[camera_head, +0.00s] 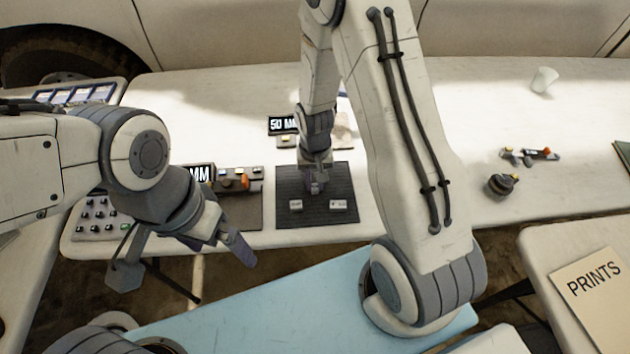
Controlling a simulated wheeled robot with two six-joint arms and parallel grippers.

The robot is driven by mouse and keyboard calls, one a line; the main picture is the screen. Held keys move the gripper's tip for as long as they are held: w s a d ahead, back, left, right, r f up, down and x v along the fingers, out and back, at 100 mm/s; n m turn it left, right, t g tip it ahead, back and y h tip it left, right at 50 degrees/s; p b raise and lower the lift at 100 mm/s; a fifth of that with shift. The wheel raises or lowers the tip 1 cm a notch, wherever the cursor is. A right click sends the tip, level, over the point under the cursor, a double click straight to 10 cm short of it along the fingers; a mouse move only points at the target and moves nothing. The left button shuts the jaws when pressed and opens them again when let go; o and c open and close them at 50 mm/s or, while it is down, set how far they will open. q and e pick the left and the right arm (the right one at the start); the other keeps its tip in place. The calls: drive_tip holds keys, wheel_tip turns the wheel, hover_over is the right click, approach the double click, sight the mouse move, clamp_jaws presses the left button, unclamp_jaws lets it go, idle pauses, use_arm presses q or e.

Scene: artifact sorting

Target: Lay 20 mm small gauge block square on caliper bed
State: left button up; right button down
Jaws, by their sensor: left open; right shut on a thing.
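My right gripper (316,188) points down low over the dark mat (316,219) in the middle of the table. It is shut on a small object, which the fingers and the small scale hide. Two small pale labelled pieces lie on the mat, a left piece (295,205) and a right piece (338,205); their lettering is too small to read. I cannot tell which thing is the 20 mm gauge block or the caliper bed. My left gripper (238,246) is open and empty in front of the table edge, left of the mat.
Left of the mat stands a display reading "MM" (199,174), partly hidden by my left arm. A "50 MM" display (283,125) stands behind the mat. A tray of several small pieces (101,219) is at the left. A white cup (544,80) stands far right.

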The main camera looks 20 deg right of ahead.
drive_tip(key=shift+f, duration=0.2)
drive_tip(key=c, duration=0.8)
unclamp_jaws()
drive_tip(key=shift+o, duration=0.2)
drive_tip(key=shift+r, duration=0.2)
